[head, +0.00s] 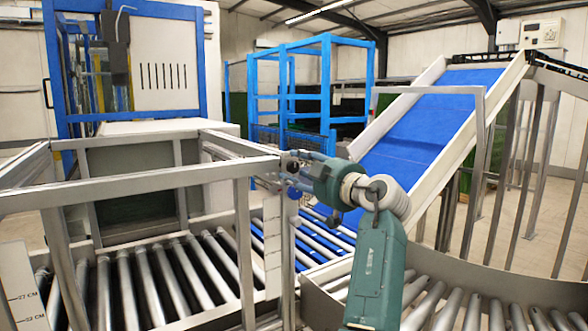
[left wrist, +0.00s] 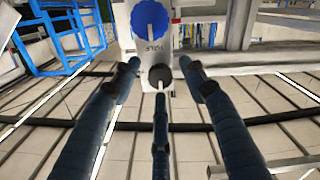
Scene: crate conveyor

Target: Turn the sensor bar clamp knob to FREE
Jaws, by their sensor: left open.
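In the left wrist view a white plate holds a round blue knob (left wrist: 150,20) at the top and a smaller black knob (left wrist: 160,76) below it. Small lettering between them is too unclear to read. I cannot tell which knob is the clamp knob or which way it is set. My left gripper (left wrist: 160,66) is open, its fingers spread around the black knob in this view; contact cannot be told. In the head view my left gripper (head: 292,167) is at the grey frame's right post, just above a small blue round part (head: 293,192). My right gripper is out of view.
The grey metal frame (head: 243,178) stands over a roller conveyor (head: 165,285). A blue sloping belt (head: 425,120) rises at right beside my arm. A curved roller section (head: 480,315) lies at the lower right. A blue cage (head: 328,90) stands behind.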

